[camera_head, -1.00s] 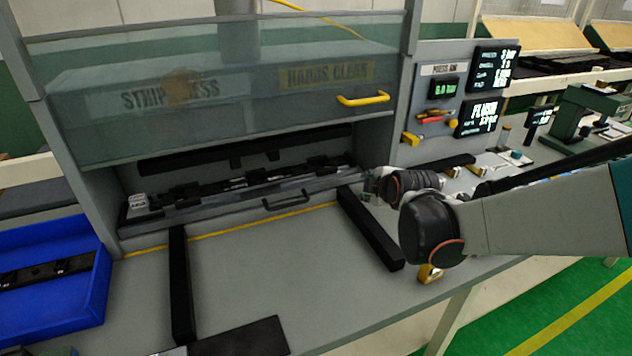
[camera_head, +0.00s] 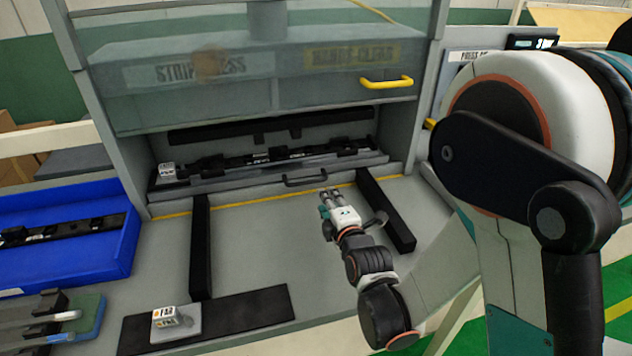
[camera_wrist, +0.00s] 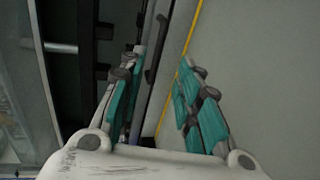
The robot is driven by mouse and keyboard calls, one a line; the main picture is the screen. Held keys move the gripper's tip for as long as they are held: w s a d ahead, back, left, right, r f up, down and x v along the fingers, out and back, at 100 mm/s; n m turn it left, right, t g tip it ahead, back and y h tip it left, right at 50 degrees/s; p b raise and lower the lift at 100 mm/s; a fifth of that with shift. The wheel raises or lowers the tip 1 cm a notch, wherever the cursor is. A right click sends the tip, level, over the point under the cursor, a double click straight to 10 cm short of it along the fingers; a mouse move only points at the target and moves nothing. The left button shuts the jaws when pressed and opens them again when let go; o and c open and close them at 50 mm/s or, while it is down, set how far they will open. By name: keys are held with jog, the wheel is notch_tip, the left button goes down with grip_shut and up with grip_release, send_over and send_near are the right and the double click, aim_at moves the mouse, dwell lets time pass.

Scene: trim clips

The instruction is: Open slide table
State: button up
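The slide table (camera_head: 230,188) is a grey tray low in the press opening, carrying a long black strip fixture. Its black bar handle (camera_head: 306,180) is on the front face, right of centre. My gripper (camera_head: 328,196) is just in front of the handle, slightly right, pointing toward the press. In the wrist view, its teal fingers (camera_wrist: 160,75) are apart with nothing held. The handle (camera_wrist: 156,52) shows beyond and between the fingertips, apparently apart from them.
A clear guard (camera_head: 230,95) with a yellow handle (camera_head: 386,82) hangs above the opening. Black rails (camera_head: 200,245) (camera_head: 385,212) run forward on the bench at both sides. A blue bin (camera_head: 70,262) stands left. A black plate (camera_head: 245,307) lies at the front.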

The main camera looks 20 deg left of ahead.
aim_at(316, 181)
jog(key=b+x, duration=0.1)
jog(key=x, duration=1.2)
jog(key=shift+w+a+b, duration=0.1)
jog(key=shift+w+b, duration=0.15)
jog(key=shift+b, duration=0.05)
jog(key=shift+c, duration=0.6)
grip_shut()
